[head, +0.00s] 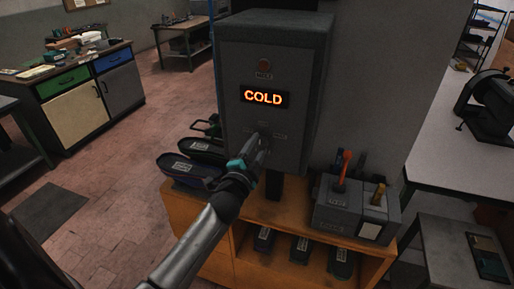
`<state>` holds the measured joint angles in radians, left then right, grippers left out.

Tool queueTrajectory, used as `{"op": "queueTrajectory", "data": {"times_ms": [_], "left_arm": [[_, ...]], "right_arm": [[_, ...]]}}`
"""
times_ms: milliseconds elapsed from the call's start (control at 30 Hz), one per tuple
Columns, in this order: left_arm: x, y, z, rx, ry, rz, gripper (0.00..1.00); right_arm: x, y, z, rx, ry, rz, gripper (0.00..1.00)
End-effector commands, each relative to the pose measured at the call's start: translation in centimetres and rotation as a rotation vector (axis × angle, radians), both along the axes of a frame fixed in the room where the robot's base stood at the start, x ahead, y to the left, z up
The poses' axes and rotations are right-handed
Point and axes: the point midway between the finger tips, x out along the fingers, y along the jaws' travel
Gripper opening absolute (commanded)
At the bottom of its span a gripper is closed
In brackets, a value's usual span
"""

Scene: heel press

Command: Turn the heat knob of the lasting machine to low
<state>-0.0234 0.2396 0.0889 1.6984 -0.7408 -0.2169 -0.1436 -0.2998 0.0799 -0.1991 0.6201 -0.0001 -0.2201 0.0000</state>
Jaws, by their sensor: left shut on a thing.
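The lasting machine is a grey box (305,105) on a wooden cabinet. Its lit display (264,96) reads COLD in orange, with a dark red round lamp (264,65) above it. My left gripper (262,143) reaches up to the front panel below the display. It is shut on the heat knob, which is mostly hidden behind the fingers. Small labels flank the knob, too small to read. The knob's pointing direction cannot be told. My right gripper is not in view.
Dark labelled shoe-shaped pieces (186,168) lie left. The wooden cabinet (210,238) holds several more below. Open floor lies left.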

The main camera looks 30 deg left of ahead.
Motion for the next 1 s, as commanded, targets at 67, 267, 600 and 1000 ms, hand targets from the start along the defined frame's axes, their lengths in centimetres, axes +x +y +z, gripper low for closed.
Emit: {"op": "queueTrajectory", "data": {"times_ms": [67,267,600,1000], "left_arm": [[0.0,-0.01,0.0,0.006,0.001,0.0,0.0],[0.0,-0.01,0.0,0.007,0.002,0.0,0.0],[0.0,-0.01,0.0,0.006,0.001,0.0,0.69],[-0.26,-0.06,-0.07,0.005,0.002,0.0,0.78]], "right_arm": [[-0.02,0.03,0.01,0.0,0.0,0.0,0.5],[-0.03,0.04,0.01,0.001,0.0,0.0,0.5],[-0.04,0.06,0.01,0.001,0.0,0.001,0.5],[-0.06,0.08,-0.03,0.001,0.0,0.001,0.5]]}}
